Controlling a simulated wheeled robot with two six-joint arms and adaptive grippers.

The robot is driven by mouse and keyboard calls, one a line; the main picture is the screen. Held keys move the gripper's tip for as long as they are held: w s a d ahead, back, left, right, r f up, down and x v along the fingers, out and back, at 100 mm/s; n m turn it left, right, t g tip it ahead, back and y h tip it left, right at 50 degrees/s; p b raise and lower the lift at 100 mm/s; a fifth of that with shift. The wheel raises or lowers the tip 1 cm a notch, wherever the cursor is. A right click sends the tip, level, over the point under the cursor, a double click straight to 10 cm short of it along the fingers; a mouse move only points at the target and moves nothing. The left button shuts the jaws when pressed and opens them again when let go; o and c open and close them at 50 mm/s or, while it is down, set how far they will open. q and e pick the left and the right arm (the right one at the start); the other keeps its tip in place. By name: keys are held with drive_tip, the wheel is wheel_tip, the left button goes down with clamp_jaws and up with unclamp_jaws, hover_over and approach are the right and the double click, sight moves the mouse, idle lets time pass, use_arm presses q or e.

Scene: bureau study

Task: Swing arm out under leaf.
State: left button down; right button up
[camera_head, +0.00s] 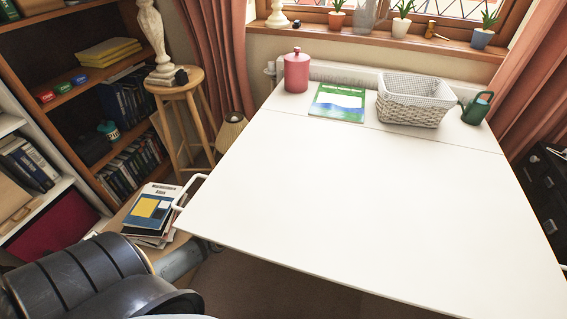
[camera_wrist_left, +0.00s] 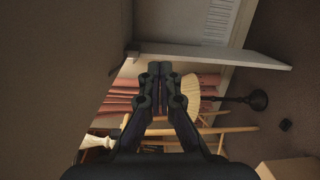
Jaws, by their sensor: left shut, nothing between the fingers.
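The white leaf (camera_head: 390,215) is the large near part of the tabletop. It lies level with the far strip, past a thin seam. A white bent rod (camera_head: 188,192) sticks out from its left edge. In the left wrist view the broad dark surface on the left (camera_wrist_left: 55,60) looks like the leaf's underside. A pale flat bar (camera_wrist_left: 215,53) runs from it across the picture; I cannot tell whether it is the swing arm. My left gripper (camera_wrist_left: 153,72) is shut and empty, apart from the bar in the picture. The leaf hides it in the head view.
A pink canister (camera_head: 297,72), a green book (camera_head: 338,102), a white basket (camera_head: 413,100) and a watering can (camera_head: 476,107) stand on the far strip. A wooden stool (camera_head: 178,88) and stacked books (camera_head: 152,212) are left of the table. The leaf's top is clear.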

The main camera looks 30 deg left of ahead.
use_arm(q)
drive_tip(key=w+a+b, duration=0.1)
drive_tip(key=w+b, duration=0.3)
drive_tip(key=w, duration=0.6)
use_arm(e)
wheel_tip(320, 180, up, 10)
drive_tip(key=w+a, duration=0.2)
drive_tip(key=a, duration=0.1)
use_arm(q)
drive_tip(key=shift+s+d+r+p, duration=0.1)
drive_tip(key=shift+s+d+p, duration=0.1)
drive_tip(key=shift+d+p, duration=0.35)
drive_tip(key=shift+s+d+r+p, duration=0.1)
drive_tip(key=shift+s+d+p, duration=0.2)
drive_tip(key=shift+d, duration=0.45)
drive_tip(key=shift+s+d+p, duration=0.15)
drive_tip(key=shift+d+p, duration=0.3)
drive_tip(key=shift+d, duration=0.2)
use_arm(e)
wheel_tip(320, 180, down, 6)
drive_tip(key=d, duration=0.2)
drive_tip(key=shift+s, duration=0.3)
drive_tip(key=shift+f, duration=0.1)
